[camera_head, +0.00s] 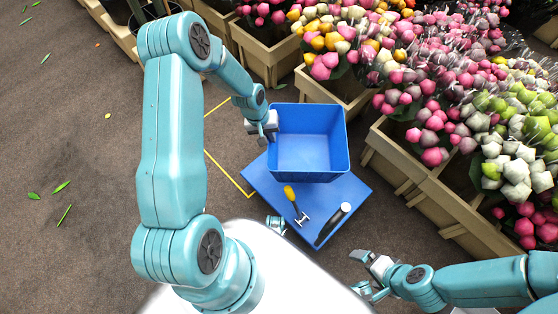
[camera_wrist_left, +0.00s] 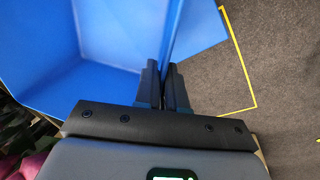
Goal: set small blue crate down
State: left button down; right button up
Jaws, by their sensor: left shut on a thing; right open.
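The small blue crate (camera_head: 305,148) is empty and upright in the head view, over the far part of a flat blue board (camera_head: 352,192). I cannot tell whether its base touches the board. My left gripper (camera_head: 266,138) is shut on the crate's left wall near the rim. In the left wrist view the two fingers (camera_wrist_left: 165,88) pinch the crate wall (camera_wrist_left: 110,35) between them. My right gripper (camera_head: 370,277) is open and empty, low at the right, apart from the crate and the board.
A yellow-handled tool (camera_head: 290,193) and a black tool with a pale end (camera_head: 330,228) lie on the board's near part. Wooden crates of tulip bunches (camera_head: 440,195) stand to the right and behind. A yellow line (camera_head: 228,172) marks the floor at left; floor there is clear.

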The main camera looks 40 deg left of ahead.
pick_arm(q)
jog(key=s+a+b+x, duration=0.1)
jog(key=b+x, duration=0.1)
jog(key=x, duration=0.5)
jog(key=s+a+b+x, duration=0.1)
jog(key=x, duration=0.5)
jog(key=shift+w+a+f+b, duration=0.15)
jog(key=shift+a+f+b, duration=0.2)
jog(key=shift+f, duration=0.4)
jog(key=shift+d, duration=0.1)
jog(key=shift+f, duration=0.2)
jog(key=c, duration=1.2)
grip_release()
jog(key=shift+r, duration=0.15)
